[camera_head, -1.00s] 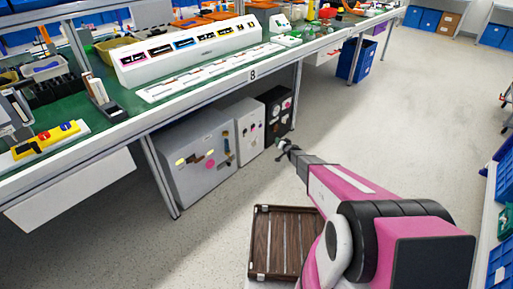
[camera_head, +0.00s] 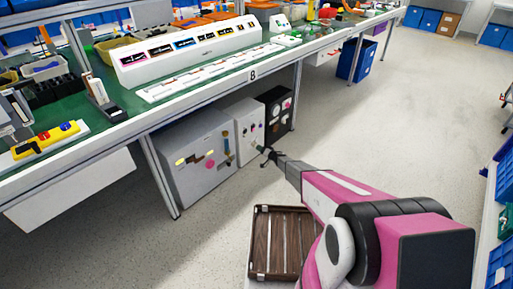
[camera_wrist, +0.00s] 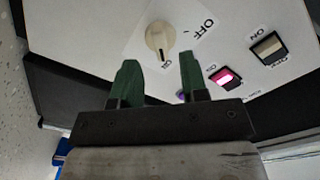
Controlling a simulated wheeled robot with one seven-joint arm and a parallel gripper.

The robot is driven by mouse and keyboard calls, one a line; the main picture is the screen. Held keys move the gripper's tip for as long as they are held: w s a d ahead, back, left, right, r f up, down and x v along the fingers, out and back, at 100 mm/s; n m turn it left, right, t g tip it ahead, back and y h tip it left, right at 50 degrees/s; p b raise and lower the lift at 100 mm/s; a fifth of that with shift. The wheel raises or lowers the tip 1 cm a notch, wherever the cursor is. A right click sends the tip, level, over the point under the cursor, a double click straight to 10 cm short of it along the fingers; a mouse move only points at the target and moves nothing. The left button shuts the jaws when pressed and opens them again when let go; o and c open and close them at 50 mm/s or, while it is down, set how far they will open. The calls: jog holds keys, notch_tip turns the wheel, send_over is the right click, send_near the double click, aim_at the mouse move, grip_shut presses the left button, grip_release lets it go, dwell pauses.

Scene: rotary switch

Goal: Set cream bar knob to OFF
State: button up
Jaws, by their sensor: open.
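The cream bar knob (camera_wrist: 160,38) is on a white panel in the wrist view. Its dark pointer mark points down the picture toward a small label that I cannot read surely. The OFF label (camera_wrist: 201,27) lies to the knob's upper right. My gripper (camera_wrist: 159,76) is open, with its two green fingers apart and nothing between them. The fingertips are just below the knob in the picture, one on each side of it, and do not visibly touch it. In the head view my gripper (camera_head: 264,155) is in front of the white box (camera_head: 249,130); the knob cannot be made out there.
A lit pink switch (camera_wrist: 225,77) and a beige switch (camera_wrist: 268,46) are right of the knob on the same panel. A grey box (camera_head: 200,160) and a black box (camera_head: 276,113) flank the white box under the workbench (camera_head: 215,87). A brown slatted crate (camera_head: 258,240) is nearby; open floor lies right.

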aim_at(255, 144)
jog(key=x, duration=0.4)
grip_shut()
jog(key=shift+n, duration=0.4)
jog(key=n, duration=1.7)
jog(key=shift+w, duration=0.1)
dwell(0.4)
